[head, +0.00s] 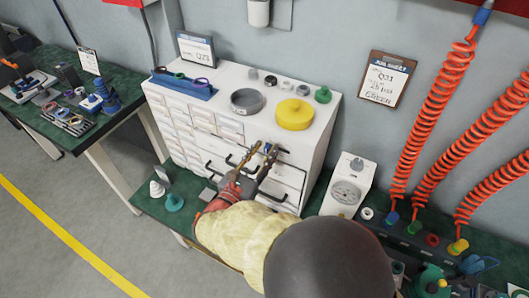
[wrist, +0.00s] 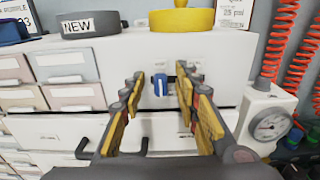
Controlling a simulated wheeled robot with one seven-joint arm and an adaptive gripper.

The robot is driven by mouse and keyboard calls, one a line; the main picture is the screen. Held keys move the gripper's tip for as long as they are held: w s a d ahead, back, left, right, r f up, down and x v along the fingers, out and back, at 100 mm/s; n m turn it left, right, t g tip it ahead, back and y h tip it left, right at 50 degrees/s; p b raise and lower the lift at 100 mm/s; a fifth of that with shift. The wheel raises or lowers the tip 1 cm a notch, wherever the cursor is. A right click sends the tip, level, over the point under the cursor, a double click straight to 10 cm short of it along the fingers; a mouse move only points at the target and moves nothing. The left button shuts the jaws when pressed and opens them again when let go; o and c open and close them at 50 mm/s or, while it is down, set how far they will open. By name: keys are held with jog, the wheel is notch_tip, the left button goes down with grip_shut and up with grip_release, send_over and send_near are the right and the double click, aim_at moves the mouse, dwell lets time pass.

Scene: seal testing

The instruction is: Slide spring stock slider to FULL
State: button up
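A small blue slider knob (wrist: 159,85) sits on the upper front face of the white drawer cabinet (wrist: 210,55), with small printed labels beside it too blurred to read. In the head view the blue knob (head: 268,147) shows just at the fingertips. My gripper (wrist: 160,79) is open, with one yellow-padded finger on each side of the knob. A gap shows between the knob and each finger. My gripper (head: 264,151) reaches the cabinet front from below in the head view. The slider's track is partly hidden by the fingers.
Drawers with black handles (wrist: 83,149) lie below the knob. A yellow round container (head: 294,114) and a grey ring (head: 246,101) stand on top. A dial gauge (head: 346,192) stands to the right, with orange coiled hoses (head: 432,125) beyond.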

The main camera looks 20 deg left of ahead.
jog(key=shift+w, duration=0.3)
jog(key=shift+c, duration=0.5)
grip_shut()
